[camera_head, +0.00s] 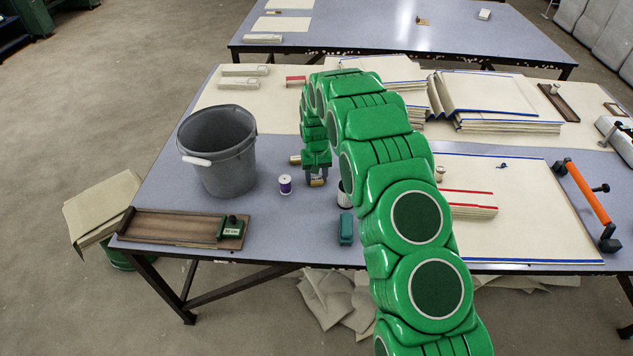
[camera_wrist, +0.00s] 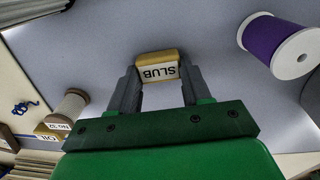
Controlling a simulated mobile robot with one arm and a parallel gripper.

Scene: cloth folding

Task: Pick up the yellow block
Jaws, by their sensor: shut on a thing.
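The yellow block (camera_wrist: 158,67) has a white face lettered "SLUB" and sits between my gripper's two fingers in the wrist view. My gripper (camera_wrist: 158,84) is shut on it. In the head view, my green gripper (camera_head: 317,180) points down at the table (camera_head: 300,240) between the bucket and the white can. The block shows there as a small yellowish piece (camera_head: 317,183) at the fingertips. I cannot tell whether it touches the tabletop.
A purple spool (camera_head: 285,185) stands close left of my gripper, near a grey bucket (camera_head: 217,150). A white can (camera_head: 344,193) and a teal block (camera_head: 346,229) are to the right. A wooden tray (camera_head: 175,226) lies at the front left. The front middle is mostly clear.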

